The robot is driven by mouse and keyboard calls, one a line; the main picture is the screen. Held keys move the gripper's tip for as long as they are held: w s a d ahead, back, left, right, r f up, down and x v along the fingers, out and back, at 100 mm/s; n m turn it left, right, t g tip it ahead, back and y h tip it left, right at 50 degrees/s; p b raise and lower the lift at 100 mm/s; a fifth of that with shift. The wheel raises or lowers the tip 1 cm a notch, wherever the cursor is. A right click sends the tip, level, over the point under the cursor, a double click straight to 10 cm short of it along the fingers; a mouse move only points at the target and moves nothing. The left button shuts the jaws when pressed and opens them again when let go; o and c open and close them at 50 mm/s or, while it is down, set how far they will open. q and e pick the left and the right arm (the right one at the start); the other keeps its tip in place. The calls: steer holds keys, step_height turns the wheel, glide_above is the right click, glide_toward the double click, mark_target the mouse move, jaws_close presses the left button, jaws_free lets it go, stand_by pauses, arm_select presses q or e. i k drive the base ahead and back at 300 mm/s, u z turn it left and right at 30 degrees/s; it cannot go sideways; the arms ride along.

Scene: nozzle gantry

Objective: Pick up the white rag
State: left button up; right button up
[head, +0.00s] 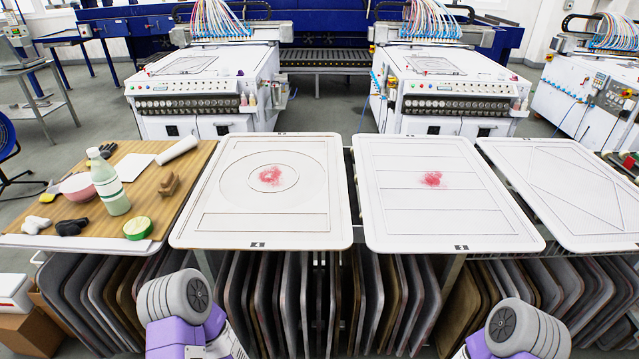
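A small crumpled white rag (35,224) lies at the front left corner of the wooden tabletop (150,203). A dark crumpled cloth-like piece (71,228) lies just to its right, and a pink bowl (77,188) stands behind it. Only grey and purple parts of my own arms show at the bottom edge, well below and to the right of the rag. Neither gripper shows in the head view, and nothing touches the rag.
A pale bottle with a green label (110,182), a green-rimmed round tub (137,228), brown blocks (168,185), a white sheet (131,166) and a white roll (177,150) share the tabletop. White panels (325,205) lie to the right, two with red smudges. Upright trays stand below.

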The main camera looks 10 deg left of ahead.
mark_target(33, 226)
steer(key=u, duration=3.4)
steer(key=i, duration=1.85)
